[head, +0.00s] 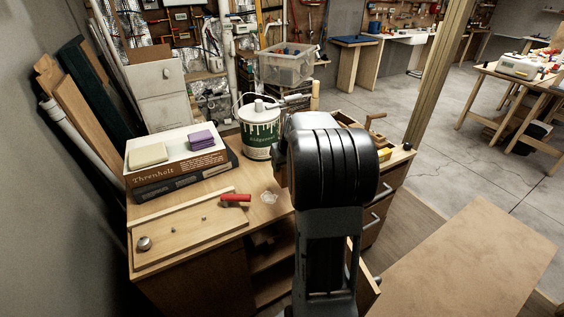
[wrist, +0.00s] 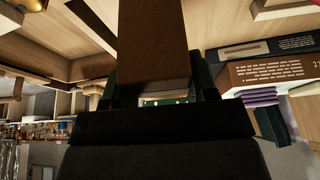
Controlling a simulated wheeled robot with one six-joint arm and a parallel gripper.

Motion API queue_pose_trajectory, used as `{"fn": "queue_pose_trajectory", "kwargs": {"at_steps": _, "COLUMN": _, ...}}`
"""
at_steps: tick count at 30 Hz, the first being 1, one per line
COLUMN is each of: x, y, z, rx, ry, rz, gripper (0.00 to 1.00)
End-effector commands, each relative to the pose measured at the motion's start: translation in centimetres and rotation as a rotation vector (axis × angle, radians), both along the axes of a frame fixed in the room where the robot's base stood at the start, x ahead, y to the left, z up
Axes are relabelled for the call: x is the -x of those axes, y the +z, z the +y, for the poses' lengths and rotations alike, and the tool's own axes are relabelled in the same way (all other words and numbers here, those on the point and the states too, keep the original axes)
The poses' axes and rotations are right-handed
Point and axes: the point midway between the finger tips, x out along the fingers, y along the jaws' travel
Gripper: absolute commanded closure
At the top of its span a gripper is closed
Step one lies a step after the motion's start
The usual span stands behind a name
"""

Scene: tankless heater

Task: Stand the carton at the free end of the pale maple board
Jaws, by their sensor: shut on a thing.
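The pale maple board (head: 190,240) lies on the bench top at the front left in the head view. A round metal piece (head: 144,243) sits at its left end, and a red-handled tool (head: 235,199) lies at its right end. Small bits lie between them. My gripper (wrist: 157,92) is shut on a brown block-shaped thing, seemingly the carton (wrist: 153,45), in the wrist view. The carton reaches up out of the top of that picture, so its far end is hidden. In the head view my arm hides the gripper and carton.
A paint can (head: 258,138) stands at the back. A small clear item (head: 269,197) lies right of the board. Bare bench top surrounds it.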

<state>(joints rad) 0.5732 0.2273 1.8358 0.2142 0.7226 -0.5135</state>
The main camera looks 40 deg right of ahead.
Motion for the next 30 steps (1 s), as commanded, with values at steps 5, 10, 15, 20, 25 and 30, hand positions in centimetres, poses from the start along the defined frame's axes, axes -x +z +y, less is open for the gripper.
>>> {"fn": "queue_pose_trajectory", "kwargs": {"at_steps": 5, "x": -0.1, "y": 0.0, "z": 0.2, "rx": 0.001, "ry": 0.004, "rz": -0.001, "gripper": 0.73}}
{"fn": "queue_pose_trajectory", "kwargs": {"at_steps": 10, "x": 0.0, "y": -0.2, "z": 0.1, "rx": -0.001, "ry": 0.003, "rz": -0.002, "gripper": 0.73}}
{"fn": "queue_pose_trajectory", "kwargs": {"at_steps": 15, "x": 0.0, "y": -1.2, "z": 0.0, "rx": -0.001, "ry": 0.0, "rz": -0.002, "gripper": 0.73}}
{"fn": "queue_pose_trajectory", "kwargs": {"at_steps": 20, "x": 0.1, "y": -2.7, "z": 0.0, "rx": -0.001, "ry": 0.0, "rz": -0.002, "gripper": 0.73}}
{"fn": "queue_pose_trajectory", "kwargs": {"at_steps": 25, "x": 0.1, "y": -4.4, "z": 0.0, "rx": -0.001, "ry": -0.001, "rz": -0.001, "gripper": 0.73}}
{"fn": "queue_pose_trajectory", "kwargs": {"at_steps": 30, "x": 0.1, "y": -5.6, "z": 0.0, "rx": -0.001, "ry": -0.001, "rz": -0.002, "gripper": 0.73}}
